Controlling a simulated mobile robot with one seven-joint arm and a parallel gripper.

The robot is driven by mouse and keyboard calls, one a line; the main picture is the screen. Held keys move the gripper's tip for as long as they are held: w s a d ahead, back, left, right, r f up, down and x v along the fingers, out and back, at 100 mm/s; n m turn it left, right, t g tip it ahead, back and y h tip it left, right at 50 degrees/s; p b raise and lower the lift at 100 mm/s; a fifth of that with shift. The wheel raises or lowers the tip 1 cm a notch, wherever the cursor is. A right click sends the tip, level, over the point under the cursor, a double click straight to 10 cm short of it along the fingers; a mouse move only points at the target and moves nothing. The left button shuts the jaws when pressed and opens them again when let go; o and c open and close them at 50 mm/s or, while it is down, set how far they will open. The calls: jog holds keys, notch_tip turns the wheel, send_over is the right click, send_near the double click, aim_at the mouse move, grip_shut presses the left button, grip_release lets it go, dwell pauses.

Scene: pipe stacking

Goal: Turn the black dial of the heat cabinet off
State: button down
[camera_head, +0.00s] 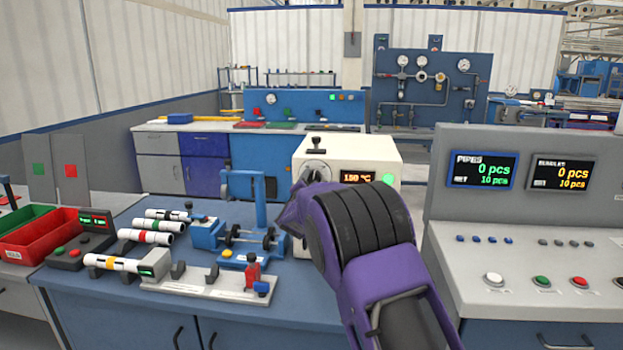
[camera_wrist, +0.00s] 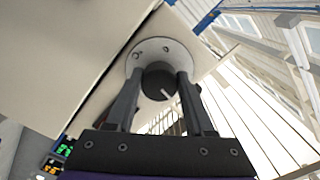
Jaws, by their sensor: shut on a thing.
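The heat cabinet (camera_head: 350,152) is a cream box at the back of the blue bench, with a display (camera_head: 357,177) reading about 150 °C and a lit green lamp (camera_head: 388,180). Its black dial (camera_wrist: 159,80) sits on a round grey plate (camera_wrist: 150,52) and has a white pointer mark, seen pointing toward the lower right in the wrist view. My gripper (camera_wrist: 158,88) has one finger on each side of the dial and is shut on it.
Left of my arm, a blue fixture (camera_head: 240,235) and striped pipes (camera_head: 150,237) stand on the bench. A red bin (camera_head: 50,236) is at far left. A grey console (camera_head: 525,215) with two counter screens stands close on the right.

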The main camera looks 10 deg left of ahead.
jog(key=n+p, duration=0.2)
jog(key=n, duration=0.4)
jog(key=shift+r, duration=0.1)
jog(key=n+p, duration=0.1)
jog(key=n, duration=0.5)
jog(key=n+p, duration=0.2)
jog(key=n, duration=0.5)
jog(key=n+p, duration=0.2)
jog(key=n, duration=0.4)
jog(key=shift+d, duration=0.4)
jog(key=shift+n, duration=0.3)
jog(key=shift+c, duration=1.4)
grip_release()
jog(key=shift+s, duration=0.15)
